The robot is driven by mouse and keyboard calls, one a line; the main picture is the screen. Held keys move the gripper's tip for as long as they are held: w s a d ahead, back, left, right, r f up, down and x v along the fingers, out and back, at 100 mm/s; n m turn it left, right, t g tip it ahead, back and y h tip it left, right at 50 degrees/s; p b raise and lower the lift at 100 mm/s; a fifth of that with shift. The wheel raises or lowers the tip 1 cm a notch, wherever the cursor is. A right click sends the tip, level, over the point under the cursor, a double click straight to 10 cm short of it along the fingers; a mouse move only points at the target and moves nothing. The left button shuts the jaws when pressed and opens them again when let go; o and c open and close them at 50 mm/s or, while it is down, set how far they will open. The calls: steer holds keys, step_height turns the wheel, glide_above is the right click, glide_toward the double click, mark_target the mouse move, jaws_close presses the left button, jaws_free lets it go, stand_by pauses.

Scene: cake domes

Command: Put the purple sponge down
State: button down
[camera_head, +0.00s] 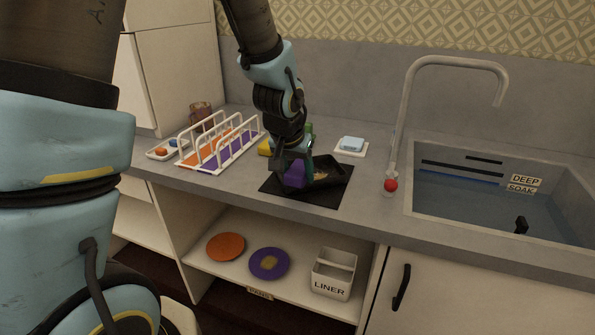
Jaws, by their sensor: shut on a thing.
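The purple sponge (294,172) is a purple block at the end of my arm, over the left part of a black mat (318,195) on the grey counter. My gripper (297,162) points down and is shut on it. Whether the sponge touches the mat I cannot tell. A dark pan-like dish (328,172) sits on the mat just right of the gripper. Part of the sponge and the fingers hide each other.
A yellow item (265,147) lies behind the gripper. A white rack (222,148) stands left, a light-blue sponge (351,144) on a white coaster right. The tall tap (400,110) and water-filled sink (480,200) are farther right. Plates and a LINER caddy (333,274) occupy the shelf below.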

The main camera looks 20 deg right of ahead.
steer(key=shift+f+b, duration=0.5)
steer(key=shift+f, duration=0.05)
steer(key=shift+f, duration=0.1)
steer(key=shift+c, duration=0.7)
jaws_free()
steer(key=shift+a, duration=0.1)
steer(key=shift+r+p, duration=0.3)
steer(key=shift+r, duration=0.05)
steer(key=v, duration=1.2)
steer(key=shift+r, duration=0.35)
